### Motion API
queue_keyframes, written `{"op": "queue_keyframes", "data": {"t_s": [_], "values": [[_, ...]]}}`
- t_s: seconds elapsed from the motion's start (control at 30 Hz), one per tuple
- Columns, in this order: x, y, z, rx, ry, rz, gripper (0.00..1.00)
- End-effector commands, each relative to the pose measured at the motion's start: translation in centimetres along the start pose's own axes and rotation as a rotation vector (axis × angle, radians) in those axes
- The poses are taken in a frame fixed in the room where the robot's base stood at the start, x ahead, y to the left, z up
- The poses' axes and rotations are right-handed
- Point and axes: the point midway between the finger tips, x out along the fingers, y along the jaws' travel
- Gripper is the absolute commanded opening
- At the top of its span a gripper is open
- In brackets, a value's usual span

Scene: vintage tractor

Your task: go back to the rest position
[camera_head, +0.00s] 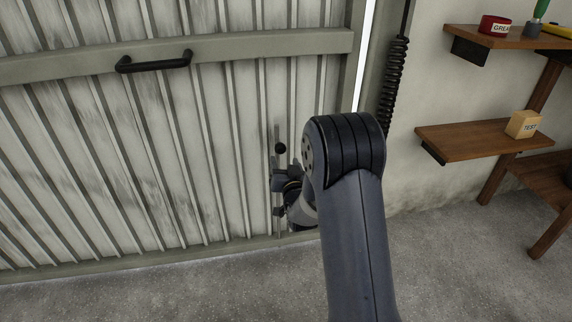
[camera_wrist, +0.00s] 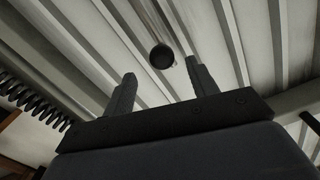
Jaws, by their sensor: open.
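My gripper (camera_wrist: 161,72) is open in the wrist view, its two dark fingers apart with nothing held between them. A round black knob (camera_wrist: 161,56) shows just past the fingertips, roughly in line with the gap. I cannot tell the exact distance to it. In the head view the same knob (camera_head: 280,148) shows against the ribbed metal door (camera_head: 200,130), near its right edge. My arm's dark links hide part of the wrist and gripper there, and the fingers are hard to make out.
The door has a black handle (camera_head: 154,62) at upper left. A coiled black cable (camera_head: 394,85) hangs right of the door. Wooden shelves (camera_head: 478,139) stand at right, with a box marked TEST (camera_head: 523,125) and a red GREASE tin (camera_head: 494,25). The concrete floor (camera_head: 465,255) is clear.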

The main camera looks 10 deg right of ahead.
Motion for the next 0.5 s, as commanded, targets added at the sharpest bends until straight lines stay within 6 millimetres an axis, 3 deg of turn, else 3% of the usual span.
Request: {"op": "queue_keyframes", "data": {"t_s": [0.17, 0.5], "values": [[-1.01, 0.00, 0.00, 0.000, -0.001, 0.000, 0.55], [-1.09, 0.00, 0.01, 0.000, 0.000, 0.000, 0.55]]}}
